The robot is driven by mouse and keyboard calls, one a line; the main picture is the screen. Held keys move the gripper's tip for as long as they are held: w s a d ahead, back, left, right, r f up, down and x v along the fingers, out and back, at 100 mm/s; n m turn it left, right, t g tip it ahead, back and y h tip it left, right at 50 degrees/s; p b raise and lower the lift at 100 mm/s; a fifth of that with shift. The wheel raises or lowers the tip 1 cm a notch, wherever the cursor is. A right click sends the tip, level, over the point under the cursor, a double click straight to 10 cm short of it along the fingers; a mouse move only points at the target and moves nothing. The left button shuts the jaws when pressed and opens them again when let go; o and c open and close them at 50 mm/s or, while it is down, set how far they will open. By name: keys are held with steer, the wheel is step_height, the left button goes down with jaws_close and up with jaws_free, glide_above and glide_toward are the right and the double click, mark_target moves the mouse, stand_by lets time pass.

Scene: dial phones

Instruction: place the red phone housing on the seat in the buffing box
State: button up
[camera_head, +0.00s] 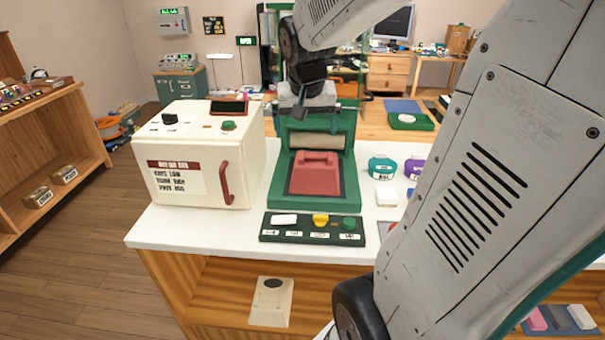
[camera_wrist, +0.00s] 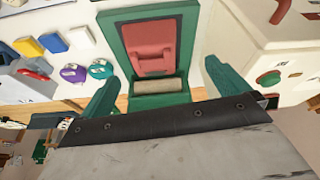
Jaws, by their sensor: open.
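The red phone housing (camera_head: 316,173) lies in the dark recess of the green buffing box (camera_head: 283,205), in front of a tan roller (camera_head: 317,141). It looks flat, but its exact fit on the seat is hard to tell. The wrist view also shows the red housing (camera_wrist: 150,45), the green box (camera_wrist: 112,32) and the roller (camera_wrist: 154,86). My gripper (camera_head: 308,108) is above the back of the box, near the roller side. In the wrist view my gripper (camera_wrist: 161,72) has its green fingers spread wide, with nothing held between them, apart from the housing.
A cream box with a red handle (camera_head: 226,184) stands close on the left. A dark button panel (camera_head: 312,229) lies in front. Teal (camera_head: 381,167) and purple (camera_head: 414,167) pieces and a white block (camera_head: 386,196) sit to the right. My arm hides the table's right side.

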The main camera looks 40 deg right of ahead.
steer(key=s+a+n+g+y, duration=0.1)
steer(key=s+a+n, duration=0.7)
steer(key=s+a, duration=0.9)
steer(key=shift+a+f+g+y, duration=0.2)
steer(key=shift+a+g+y, duration=0.1)
steer(key=shift+a+y, duration=0.65)
